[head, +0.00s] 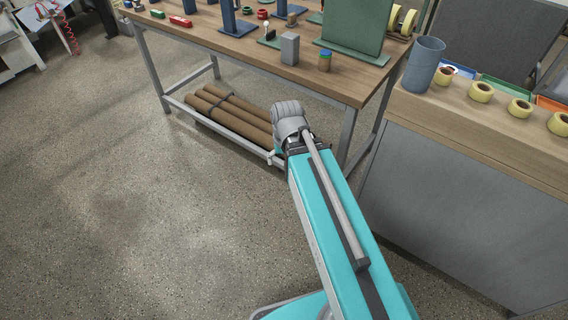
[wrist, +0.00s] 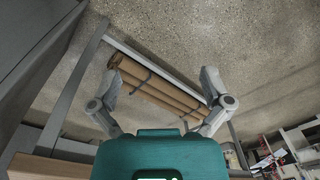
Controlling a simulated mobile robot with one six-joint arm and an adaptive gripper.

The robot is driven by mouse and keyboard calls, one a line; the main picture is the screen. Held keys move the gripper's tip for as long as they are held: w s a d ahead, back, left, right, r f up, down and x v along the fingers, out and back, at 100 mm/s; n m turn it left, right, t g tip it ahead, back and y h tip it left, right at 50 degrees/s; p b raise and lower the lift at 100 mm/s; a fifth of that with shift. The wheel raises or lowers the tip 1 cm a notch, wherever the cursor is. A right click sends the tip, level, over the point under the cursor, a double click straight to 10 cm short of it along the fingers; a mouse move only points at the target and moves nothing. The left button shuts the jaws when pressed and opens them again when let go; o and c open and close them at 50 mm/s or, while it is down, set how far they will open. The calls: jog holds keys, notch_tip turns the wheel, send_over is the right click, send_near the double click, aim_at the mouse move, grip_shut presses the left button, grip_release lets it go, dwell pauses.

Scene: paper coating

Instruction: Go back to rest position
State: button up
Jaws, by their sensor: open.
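My gripper (wrist: 162,92) shows in the wrist view with its two grey fingers spread wide apart. It is open and nothing is between the fingers. In the head view my turquoise arm reaches up from the bottom towards the workbench, and the fingers cannot be made out there. Brown cardboard rolls (head: 228,114) lie on the low shelf under the bench. The rolls also show beyond the fingers in the wrist view (wrist: 158,90), apart from them.
A counter (head: 480,127) at right carries a blue-grey cup (head: 424,64) and yellow tape rolls (head: 480,92). The speckled floor (head: 120,200) at left is clear.

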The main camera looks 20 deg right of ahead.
jog(key=shift+s+a+n, duration=0.1)
jog(key=shift+s+n, duration=0.5)
jog(key=shift+s, duration=0.2)
jog(key=shift+r, duration=0.1)
notch_tip(320, 180, up, 10)
jog(key=p, duration=1)
dwell(0.4)
